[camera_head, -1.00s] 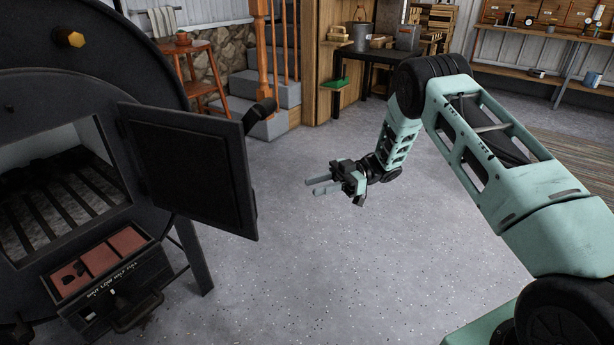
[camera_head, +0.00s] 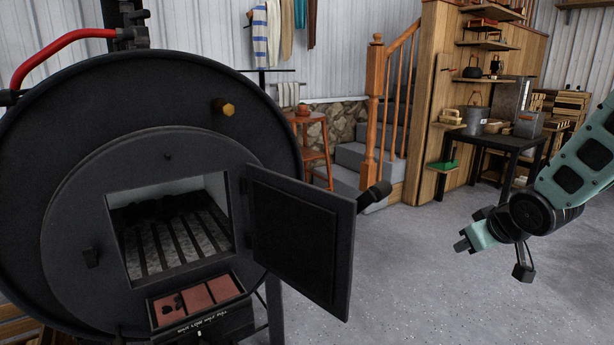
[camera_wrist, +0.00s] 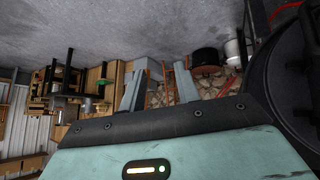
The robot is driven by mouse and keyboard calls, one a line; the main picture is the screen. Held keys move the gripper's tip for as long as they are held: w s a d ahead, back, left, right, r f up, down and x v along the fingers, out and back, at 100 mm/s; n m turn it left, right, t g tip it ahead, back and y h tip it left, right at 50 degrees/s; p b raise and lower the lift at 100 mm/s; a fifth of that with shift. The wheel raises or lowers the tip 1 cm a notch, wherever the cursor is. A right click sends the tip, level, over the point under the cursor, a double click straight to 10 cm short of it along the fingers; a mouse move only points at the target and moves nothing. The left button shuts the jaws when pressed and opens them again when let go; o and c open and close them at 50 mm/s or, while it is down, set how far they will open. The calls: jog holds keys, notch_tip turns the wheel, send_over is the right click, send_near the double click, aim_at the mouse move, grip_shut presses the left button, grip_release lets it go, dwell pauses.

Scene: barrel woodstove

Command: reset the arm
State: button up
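My gripper (camera_wrist: 159,88) shows in the wrist view with its two grey-teal fingers apart and nothing between them. In the head view, my bent arm hangs at the right edge, clear of the stove. My wrist end there points left above the floor, but the finger gap cannot be made out.
The black barrel woodstove (camera_head: 75,190) fills the left side. Its door (camera_head: 300,238) is swung open to the right, and an ash drawer (camera_head: 205,325) sticks out below. A dark table (camera_head: 500,141) stands behind my arm. Grey floor (camera_head: 410,290) between stove and arm is clear.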

jog(key=s+a+f+m+g, duration=0.1)
jog(key=s+m+g, duration=0.15)
jog(key=s, duration=0.65)
jog(key=s+a+m+g, duration=0.1)
jog(key=s+g, duration=0.2)
jog(key=s, duration=0.7)
jog(key=s+a+r+n+g, duration=0.1)
jog(key=s+a+n, duration=0.3)
jog(key=s+a, duration=0.4)
jog(key=s+a+r+n+g, duration=0.15)
jog(key=s+a+n, duration=0.35)
jog(key=a, duration=0.6)
notch_tip(320, 180, up, 26)
jog(key=m+p, duration=0.1)
jog(key=p, duration=2.5)
jog(key=shift+d+p, duration=0.3)
jog(key=shift+d, duration=0.05)
jog(key=shift+s+a+f, duration=0.1)
jog(key=shift+f, duration=0.05)
